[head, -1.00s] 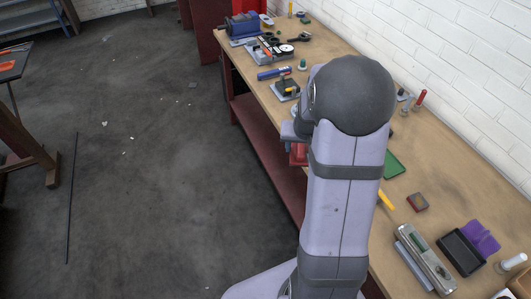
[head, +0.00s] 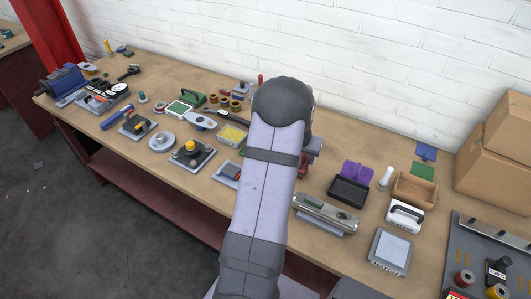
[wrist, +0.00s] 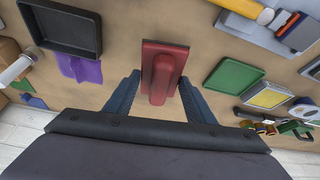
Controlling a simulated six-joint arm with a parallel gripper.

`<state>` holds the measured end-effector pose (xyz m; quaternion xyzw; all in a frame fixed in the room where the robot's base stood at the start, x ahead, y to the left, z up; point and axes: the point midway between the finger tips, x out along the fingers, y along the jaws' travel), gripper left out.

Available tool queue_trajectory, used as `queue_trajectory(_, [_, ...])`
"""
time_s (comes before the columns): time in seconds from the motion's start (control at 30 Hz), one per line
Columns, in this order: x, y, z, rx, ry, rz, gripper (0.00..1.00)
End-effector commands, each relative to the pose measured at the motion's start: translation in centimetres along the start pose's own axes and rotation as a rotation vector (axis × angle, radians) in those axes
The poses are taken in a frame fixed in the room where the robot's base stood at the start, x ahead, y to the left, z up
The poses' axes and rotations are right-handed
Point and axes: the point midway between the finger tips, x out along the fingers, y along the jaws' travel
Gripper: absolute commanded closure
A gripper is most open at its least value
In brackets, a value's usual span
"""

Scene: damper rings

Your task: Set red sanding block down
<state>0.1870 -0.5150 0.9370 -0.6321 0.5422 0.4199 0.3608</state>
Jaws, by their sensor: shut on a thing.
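The red sanding block (wrist: 160,72) shows in the wrist view, a flat red base with a long raised grip. My gripper (wrist: 160,88) has its two blue-grey fingers on either side of the grip and is shut on it. The block is over the wooden bench; I cannot tell whether its base touches the bench top. In the head view my arm hides most of the gripper, and only a bit of the red block (head: 303,169) shows beside it.
A black tray (head: 348,191), a purple cloth (head: 358,170) and a silver tool (head: 325,211) lie close to the right. A green panel (wrist: 233,77) and a yellow pad (wrist: 268,97) are on the other side. Cardboard boxes (head: 490,170) stand at the far right.

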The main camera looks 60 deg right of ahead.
Motion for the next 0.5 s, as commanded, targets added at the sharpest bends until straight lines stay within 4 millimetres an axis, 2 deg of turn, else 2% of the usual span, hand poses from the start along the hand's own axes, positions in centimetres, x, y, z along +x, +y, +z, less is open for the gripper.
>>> queue_trajectory(0.03, [0.4, 1.8, -0.3, 0.032, 0.001, 0.014, 0.71])
queue_trajectory(0.2, [1.2, 5.5, -0.7, 0.103, 0.002, 0.044, 0.71])
queue_trajectory(0.33, [1.4, 7.0, -0.8, 0.130, 0.002, 0.056, 0.71])
queue_trajectory(0.5, [1.6, 7.7, -0.8, 0.141, 0.002, 0.060, 0.71])
